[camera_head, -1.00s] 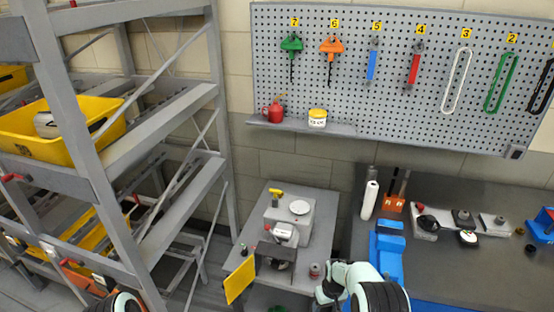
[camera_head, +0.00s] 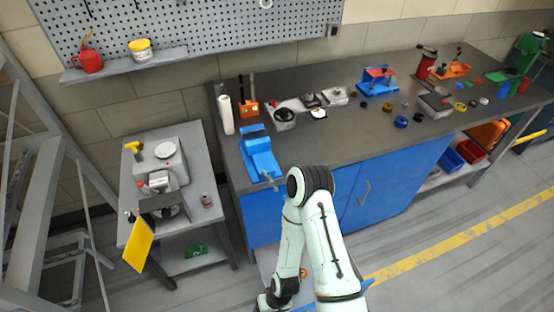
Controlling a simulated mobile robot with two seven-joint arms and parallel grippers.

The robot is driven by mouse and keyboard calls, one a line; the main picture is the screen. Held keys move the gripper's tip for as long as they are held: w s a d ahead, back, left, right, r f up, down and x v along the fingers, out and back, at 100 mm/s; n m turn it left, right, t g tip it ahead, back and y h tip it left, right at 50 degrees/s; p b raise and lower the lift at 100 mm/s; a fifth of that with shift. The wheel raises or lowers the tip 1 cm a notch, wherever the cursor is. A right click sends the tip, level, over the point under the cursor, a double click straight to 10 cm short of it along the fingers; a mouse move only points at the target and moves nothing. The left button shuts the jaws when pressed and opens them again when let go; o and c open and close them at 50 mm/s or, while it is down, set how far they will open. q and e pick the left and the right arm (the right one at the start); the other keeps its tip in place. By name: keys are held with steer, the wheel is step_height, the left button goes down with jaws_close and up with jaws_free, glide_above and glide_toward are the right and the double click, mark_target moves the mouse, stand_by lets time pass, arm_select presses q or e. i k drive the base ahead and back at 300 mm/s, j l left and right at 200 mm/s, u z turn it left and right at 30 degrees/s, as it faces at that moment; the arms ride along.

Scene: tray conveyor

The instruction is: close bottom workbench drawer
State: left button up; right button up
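The workbench (camera_head: 330,135) has a dark top and blue fronts below. Low at its left end, a pulled-out drawer shows in part behind my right arm. Its pale inside (camera_head: 266,262) and a piece of its blue front edge (camera_head: 369,283) are visible, with a small orange item (camera_head: 303,272) in it. My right arm bends down over this drawer and hides much of it. My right gripper (camera_head: 268,302) is at the bottom picture edge by the drawer; its fingers are too dark and cut off to read. My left gripper is not in view.
A blue vise (camera_head: 259,153) sits on the bench's front left edge. A grey side table (camera_head: 206,213) with a yellow panel (camera_head: 138,244) stands to the left. A grey rack (camera_head: 38,215) is at far left. The floor (camera_head: 440,225) right of the drawer is clear.

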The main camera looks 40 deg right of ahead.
mark_target(265, 255)
steer(key=z, duration=0.9)
steer(key=k+z, duration=0.15)
steer(key=z, duration=0.25)
steer(key=k+z, duration=0.15)
steer(key=z, duration=0.2)
steer(key=k+z, duration=0.15)
steer(key=z, duration=0.25)
steer(key=k+l, duration=0.2)
steer(key=i+j+u, duration=0.25)
steer(key=j, duration=0.15)
